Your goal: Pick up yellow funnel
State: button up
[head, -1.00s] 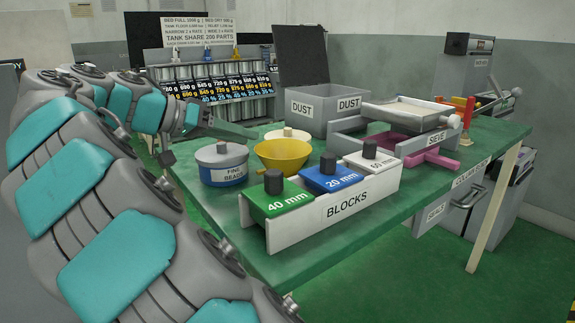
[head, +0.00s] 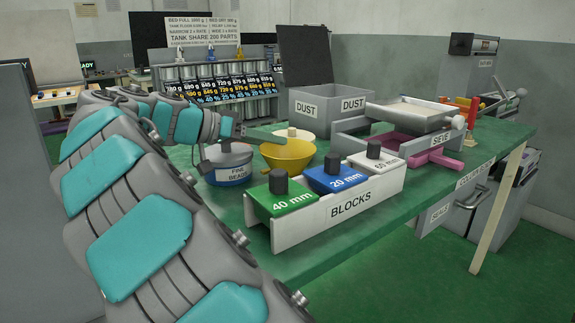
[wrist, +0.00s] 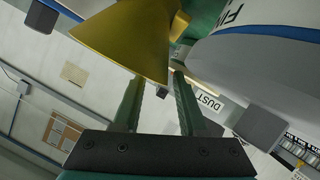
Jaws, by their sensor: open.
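The yellow funnel (head: 288,155) sits on the green table between the fine beads tin and the blocks tray, wide rim up in the head view. My gripper (head: 270,136) is at its far left side, close to the rim. In the wrist view, the funnel (wrist: 125,38) is just beyond the fingertips, and my gripper (wrist: 160,85) shows two green fingers apart with a gap between them. I cannot tell whether a finger touches the funnel.
The fine beads tin (head: 229,171) stands close left of the funnel. The blocks tray (head: 350,205) with green, blue and white blocks is in front. A white-lidded tin is behind. The grey dust box (head: 318,120) and sieve (head: 408,114) stand farther back.

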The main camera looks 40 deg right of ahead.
jog(key=shift+s+d+f, duration=0.15)
jog(key=shift+d+f, duration=0.1)
jog(key=shift+d, duration=0.35)
jog(key=shift+c, duration=0.2)
grip_shut()
